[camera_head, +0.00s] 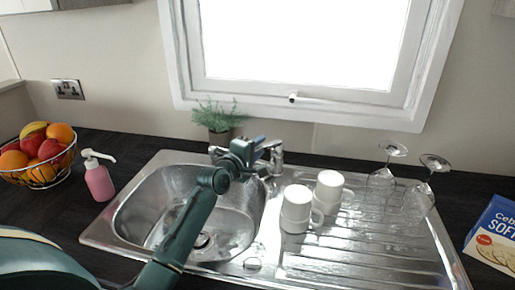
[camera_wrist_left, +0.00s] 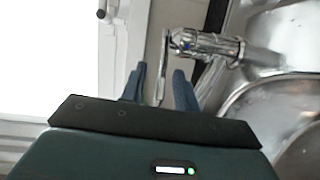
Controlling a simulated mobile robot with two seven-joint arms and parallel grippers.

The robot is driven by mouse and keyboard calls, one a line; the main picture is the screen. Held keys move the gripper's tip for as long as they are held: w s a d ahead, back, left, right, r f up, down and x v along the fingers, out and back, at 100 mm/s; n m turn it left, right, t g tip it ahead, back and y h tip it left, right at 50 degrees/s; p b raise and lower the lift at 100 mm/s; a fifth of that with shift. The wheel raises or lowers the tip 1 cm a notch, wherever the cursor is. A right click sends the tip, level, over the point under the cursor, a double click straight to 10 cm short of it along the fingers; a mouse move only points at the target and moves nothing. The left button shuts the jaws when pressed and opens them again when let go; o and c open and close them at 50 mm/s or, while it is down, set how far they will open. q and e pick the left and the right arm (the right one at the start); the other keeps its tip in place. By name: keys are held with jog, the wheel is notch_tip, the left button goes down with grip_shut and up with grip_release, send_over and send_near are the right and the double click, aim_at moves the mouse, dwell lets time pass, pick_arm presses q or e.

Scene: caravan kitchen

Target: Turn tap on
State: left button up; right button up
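The chrome tap (camera_head: 276,158) stands at the back edge of the steel sink (camera_head: 150,215), partly hidden behind my left gripper (camera_head: 250,150). In the left wrist view the tap body (camera_wrist_left: 215,46) lies just beyond my left gripper (camera_wrist_left: 160,78). Its thin lever (camera_wrist_left: 163,75) reaches down between the two blue fingers. The fingers are apart, with gaps visible beside the lever; I cannot tell whether either one touches it. No water shows. My right gripper is in neither view.
Two white mugs (camera_head: 297,210) and two upturned glasses (camera_head: 381,178) stand on the drainer to the right. A plant (camera_head: 218,118) sits behind the sink, below the window. A pink soap bottle (camera_head: 99,182) and a fruit bowl (camera_head: 40,170) stand at left.

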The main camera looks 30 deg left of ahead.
pick_arm(q)
grip_shut()
dwell(0.6)
